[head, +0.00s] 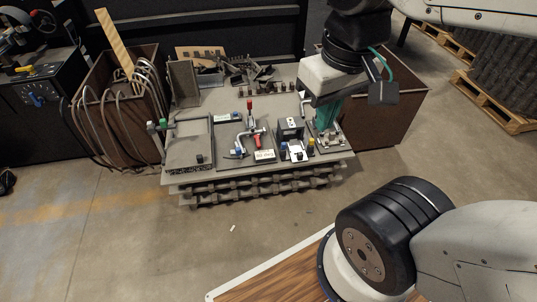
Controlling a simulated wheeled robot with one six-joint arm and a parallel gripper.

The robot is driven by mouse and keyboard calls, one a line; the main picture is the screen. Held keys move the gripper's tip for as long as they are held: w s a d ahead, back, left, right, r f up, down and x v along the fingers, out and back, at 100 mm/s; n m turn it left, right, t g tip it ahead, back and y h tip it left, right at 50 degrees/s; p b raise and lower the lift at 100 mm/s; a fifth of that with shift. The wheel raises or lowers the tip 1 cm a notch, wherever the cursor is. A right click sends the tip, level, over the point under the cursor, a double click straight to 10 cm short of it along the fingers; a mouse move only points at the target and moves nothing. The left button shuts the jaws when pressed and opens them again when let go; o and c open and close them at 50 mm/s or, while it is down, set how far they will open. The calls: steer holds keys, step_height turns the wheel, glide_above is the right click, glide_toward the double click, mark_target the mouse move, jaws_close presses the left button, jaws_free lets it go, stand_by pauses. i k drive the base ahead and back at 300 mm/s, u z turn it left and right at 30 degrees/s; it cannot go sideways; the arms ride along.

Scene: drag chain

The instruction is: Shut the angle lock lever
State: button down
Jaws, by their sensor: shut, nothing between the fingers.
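My gripper (325,124) points down over the right end of the grey worktable (215,112), with its green fingers together and nothing seen between them. A small metal fixture (330,143) lies right under or beside the fingertips and is partly hidden by them. I cannot tell whether the fingers touch it. The angle lock lever cannot be picked out for certain at this size. Left of the gripper stand a dark box-shaped device (290,127) and a small yellow part (310,144). A clamp-like fixture with a red handle (257,141) sits at the middle of the table.
A flat plate with a raised frame (188,152) is at the table's left. Loose dark parts (252,72) lie along the back. Brown bins stand left (120,95) and right (385,115) of the table. Open concrete floor (150,235) lies in front.

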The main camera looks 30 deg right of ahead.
mark_target(257, 139)
steer(key=u, duration=0.4)
steer(key=i, duration=1.15)
steer(key=z, duration=0.45)
